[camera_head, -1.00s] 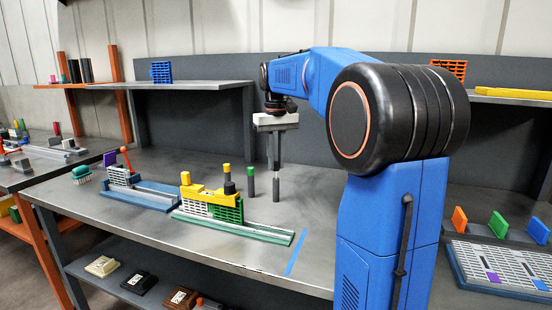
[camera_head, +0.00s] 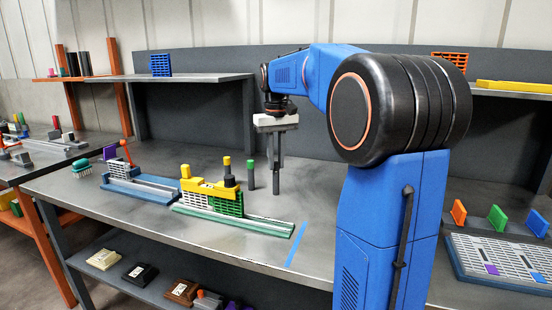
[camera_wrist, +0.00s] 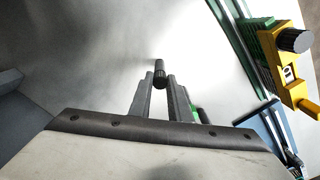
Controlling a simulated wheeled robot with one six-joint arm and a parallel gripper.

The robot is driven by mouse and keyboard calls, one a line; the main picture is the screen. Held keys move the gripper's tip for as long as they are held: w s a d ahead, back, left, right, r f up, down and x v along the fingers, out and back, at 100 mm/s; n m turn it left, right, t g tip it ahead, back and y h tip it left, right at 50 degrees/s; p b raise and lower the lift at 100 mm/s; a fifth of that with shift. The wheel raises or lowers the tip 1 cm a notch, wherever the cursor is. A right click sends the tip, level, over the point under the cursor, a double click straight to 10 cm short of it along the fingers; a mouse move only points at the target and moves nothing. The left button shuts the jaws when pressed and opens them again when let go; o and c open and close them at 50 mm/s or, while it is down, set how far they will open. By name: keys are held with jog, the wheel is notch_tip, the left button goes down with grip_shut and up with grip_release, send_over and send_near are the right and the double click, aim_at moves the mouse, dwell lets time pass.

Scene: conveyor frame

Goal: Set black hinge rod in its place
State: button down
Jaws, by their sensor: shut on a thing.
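The black hinge rod (camera_head: 276,182) is upright between the fingers of my gripper (camera_head: 276,160), its lower part showing below them. In the wrist view the rod (camera_wrist: 160,72) shows between the two fingertips (camera_wrist: 160,85). My gripper points straight down and is shut on the rod. Its foot is at or close to the tabletop; I cannot tell whether it touches. The conveyor frame (camera_head: 250,222), with a green base and yellow and green blocks, lies to the left of the rod in the head view. A dark knob stands on its yellow block (camera_head: 205,190).
A green-capped dark rod (camera_head: 250,175) stands just left of the held rod. A yellow-capped rod (camera_head: 227,166) is behind the frame. A blue-based assembly (camera_head: 140,188) lies further left. A blue tape strip (camera_head: 297,243) marks the front. A raised shelf (camera_head: 200,80) stands behind.

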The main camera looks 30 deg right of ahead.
jog(key=shift+f, duration=0.3)
jog(key=c, duration=1.6)
grip_release()
jog(key=shift+o, duration=0.2)
jog(key=shift+r, duration=0.1)
notch_tip(320, 180, up, 17)
